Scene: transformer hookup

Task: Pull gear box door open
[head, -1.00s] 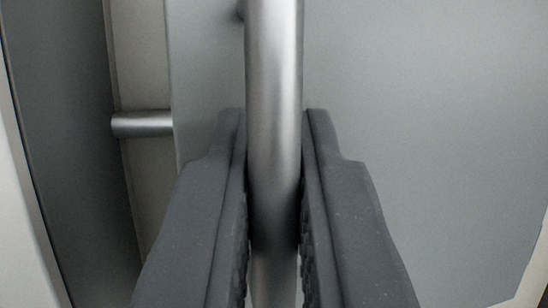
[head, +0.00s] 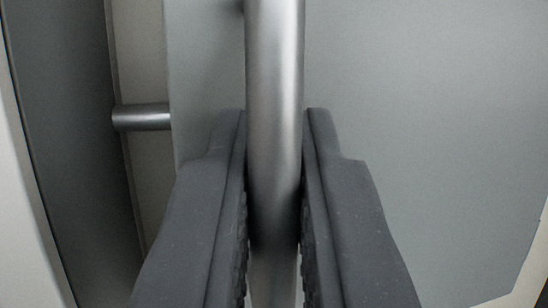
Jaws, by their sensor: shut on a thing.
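The gear box door (head: 420,130) is a flat grey panel that fills the middle and right of the head view. A vertical round metal bar handle (head: 274,90) stands in front of it and runs up out of the top edge. My gripper (head: 274,150) has its two dark fingers on either side of the bar and is shut on it. The door's left edge shows left of the bar, with a beige strip and a dark gap beyond it, so the door stands at least partly open. The lower part of the bar is partly hidden between the fingers.
A short horizontal metal rod (head: 142,117) sticks out at the door's left edge. A dark grey surface (head: 70,130) and a pale edge (head: 18,200) lie farther left. A pale border shows at the lower right.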

